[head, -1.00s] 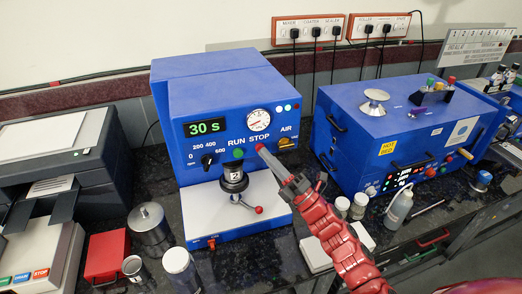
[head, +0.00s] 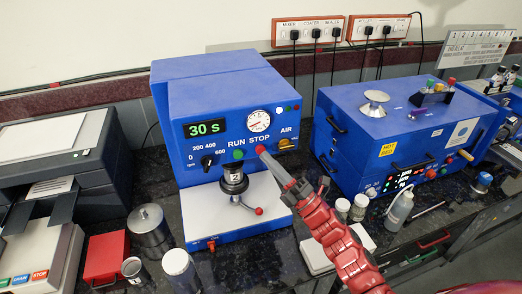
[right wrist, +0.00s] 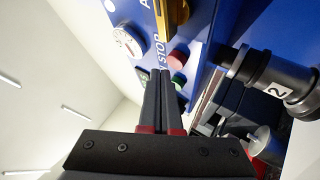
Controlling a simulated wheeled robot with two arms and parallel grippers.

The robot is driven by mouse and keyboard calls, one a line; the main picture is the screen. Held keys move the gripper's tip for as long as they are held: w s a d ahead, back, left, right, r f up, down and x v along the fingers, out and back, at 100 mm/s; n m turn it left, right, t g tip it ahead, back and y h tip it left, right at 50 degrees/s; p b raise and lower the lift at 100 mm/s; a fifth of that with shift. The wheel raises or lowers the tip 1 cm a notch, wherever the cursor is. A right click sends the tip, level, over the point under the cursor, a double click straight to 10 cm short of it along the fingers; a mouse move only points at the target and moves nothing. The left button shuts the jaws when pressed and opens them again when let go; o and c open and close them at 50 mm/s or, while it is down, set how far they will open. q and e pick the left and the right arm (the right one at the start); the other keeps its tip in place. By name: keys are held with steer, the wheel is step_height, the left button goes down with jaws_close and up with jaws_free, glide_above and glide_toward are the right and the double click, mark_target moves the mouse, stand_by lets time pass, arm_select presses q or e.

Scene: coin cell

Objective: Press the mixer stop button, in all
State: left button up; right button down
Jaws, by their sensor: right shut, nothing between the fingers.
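The blue machine (head: 215,95) stands mid-bench with a 30 s display, an rpm dial and RUN and STOP labels. Its red STOP button (head: 261,149) shows under the STOP label; it also shows in the right wrist view (right wrist: 177,57). The green RUN button (head: 238,154) is to its left. My right gripper (head: 269,159) is shut and empty, its tips close in front of the STOP button. In the right wrist view the fingertips (right wrist: 161,72) appear beside the red button; I cannot tell whether they touch it. My left gripper is out of view.
A black pot (head: 233,178) marked 2 and a red-tipped lever (head: 258,211) sit below the panel. The amber AIR knob (head: 284,145) is right of STOP. A second blue machine (head: 385,130) stands at the right, with bottles in front.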

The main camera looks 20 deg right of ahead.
steer(key=shift+s, duration=0.1)
steer(key=s+p, duration=0.1)
steer(key=s, duration=0.4)
steer(key=shift+d, duration=0.1)
stand_by(0.4)
stand_by(0.6)
